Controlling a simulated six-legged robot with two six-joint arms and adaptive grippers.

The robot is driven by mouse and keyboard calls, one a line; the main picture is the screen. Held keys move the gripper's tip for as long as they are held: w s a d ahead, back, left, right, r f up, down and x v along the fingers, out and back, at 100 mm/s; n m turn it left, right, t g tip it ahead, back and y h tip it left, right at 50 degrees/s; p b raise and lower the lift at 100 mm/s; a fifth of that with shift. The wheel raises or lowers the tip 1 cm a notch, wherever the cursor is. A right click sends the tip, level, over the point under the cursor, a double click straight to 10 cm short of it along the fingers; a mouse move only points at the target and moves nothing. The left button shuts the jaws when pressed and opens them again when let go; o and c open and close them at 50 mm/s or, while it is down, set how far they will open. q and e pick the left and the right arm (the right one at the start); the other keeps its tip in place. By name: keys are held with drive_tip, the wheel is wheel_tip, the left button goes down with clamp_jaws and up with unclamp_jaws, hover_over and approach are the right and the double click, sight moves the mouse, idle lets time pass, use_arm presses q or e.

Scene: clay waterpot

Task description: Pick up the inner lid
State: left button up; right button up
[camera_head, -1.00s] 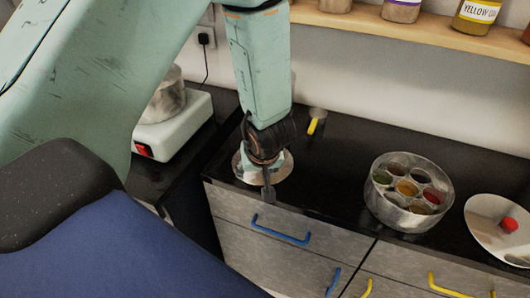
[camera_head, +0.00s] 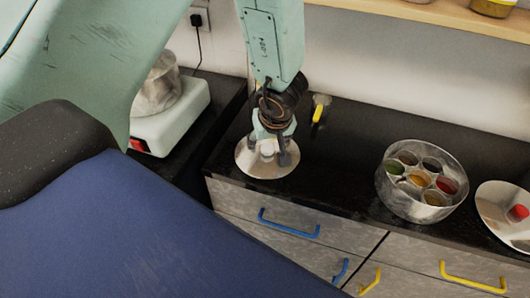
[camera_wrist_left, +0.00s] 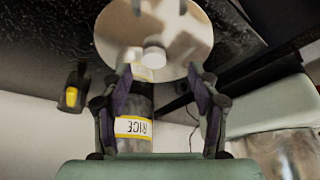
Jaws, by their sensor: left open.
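A round shiny metal lid (camera_head: 250,166) with a pale knob (camera_head: 267,150) lies on the black counter, near its front left corner. I take it as the inner lid. My left gripper (camera_head: 268,146) is above it, open and empty, with its fingers to either side of the knob in the head view. In the left wrist view the lid (camera_wrist_left: 110,35) and its knob (camera_wrist_left: 153,57) show beyond the open fingertips (camera_wrist_left: 158,75). Whether the fingers touch the lid cannot be told. My right gripper is out of view.
A round metal spice box (camera_head: 405,198) with several filled cups stands to the right. A second metal lid (camera_head: 495,205) with a red knob lies beyond it. A white appliance with a metal pot (camera_head: 158,88) stands left.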

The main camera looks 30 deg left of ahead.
sight(267, 148)
use_arm(q)
drive_tip(key=w+f, duration=0.1)
drive_tip(key=w+a+f+b, duration=0.1)
drive_tip(key=f, duration=0.1)
drive_tip(key=w+f, duration=0.1)
drive_tip(key=shift+a+f+b, duration=0.2)
drive_tip(key=shift+b, duration=0.15)
drive_tip(key=shift+a+f, duration=0.2)
drive_tip(key=shift+f, duration=0.1)
drive_tip(key=shift+a+f, duration=0.1)
drive_tip(key=shift+a, duration=0.15)
drive_tip(key=shift+w+d+f, duration=0.1)
drive_tip(key=shift+w, duration=0.1)
drive_tip(key=c, duration=0.3)
drive_tip(key=shift+s, duration=0.2)
drive_tip(key=c, duration=0.3)
drive_tip(key=shift+w, duration=0.1)
drive_tip(key=c, duration=0.7)
